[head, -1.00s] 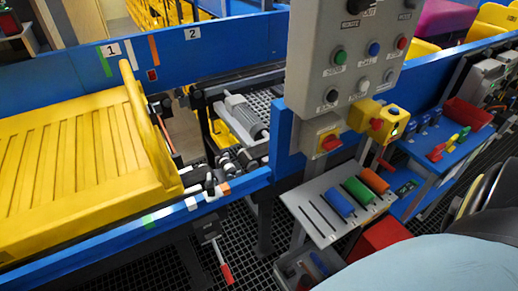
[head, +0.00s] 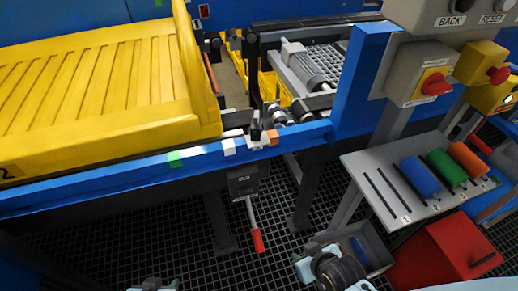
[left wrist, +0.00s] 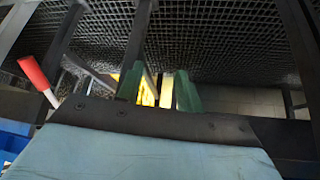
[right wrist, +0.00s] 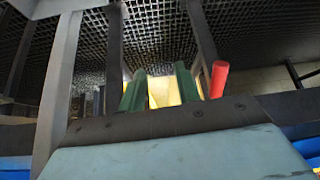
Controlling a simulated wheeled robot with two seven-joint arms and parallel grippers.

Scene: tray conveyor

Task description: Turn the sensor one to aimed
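A small dark and grey device (head: 256,128), which looks like a sensor, sits on the blue front rail beside a white mark and an orange mark. I cannot read a number on it or tell which way it is aimed. My left gripper (left wrist: 158,82) shows green fingers with a gap between them in the left wrist view. My right gripper (right wrist: 160,82) also shows green fingers apart, with nothing held. In the head view only bits of my arms show at the bottom edge, away from the rail; the fingertips cannot be made out there.
A yellow tray (head: 100,85) rests on the conveyor behind the blue rail (head: 110,178). A red-handled lever (head: 257,240) hangs below the rail. To the right are a sloped grey panel (head: 380,212) with coloured cylinders, a red box (head: 440,255) and a switch post (head: 420,75).

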